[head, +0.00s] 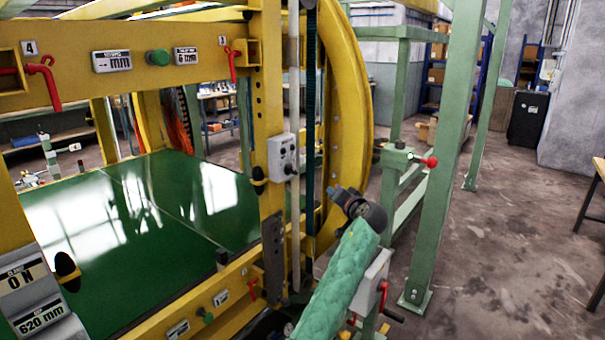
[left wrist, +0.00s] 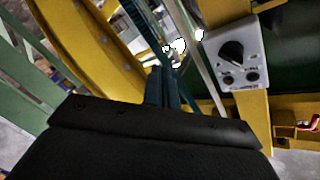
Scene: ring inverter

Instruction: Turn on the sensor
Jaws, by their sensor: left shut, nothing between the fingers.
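A light grey control box (head: 283,156) with a knob and small buttons is fixed to the yellow upright of the machine. It also shows in the left wrist view (left wrist: 258,45), with one large dark knob above two small round controls. I cannot read a label that names it as the sensor. My left gripper (head: 340,194) is below and to the right of this box in the head view, apart from it. In the left wrist view its dark fingers (left wrist: 163,86) are shut and empty, left of the box. My right gripper is not in view.
The yellow ring (head: 345,110) curves beside the upright. A green machine bed (head: 120,225) lies to the left. A green post (head: 445,150) and a red-knobbed lever (head: 429,162) stand to the right. Open floor (head: 480,250) lies farther right.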

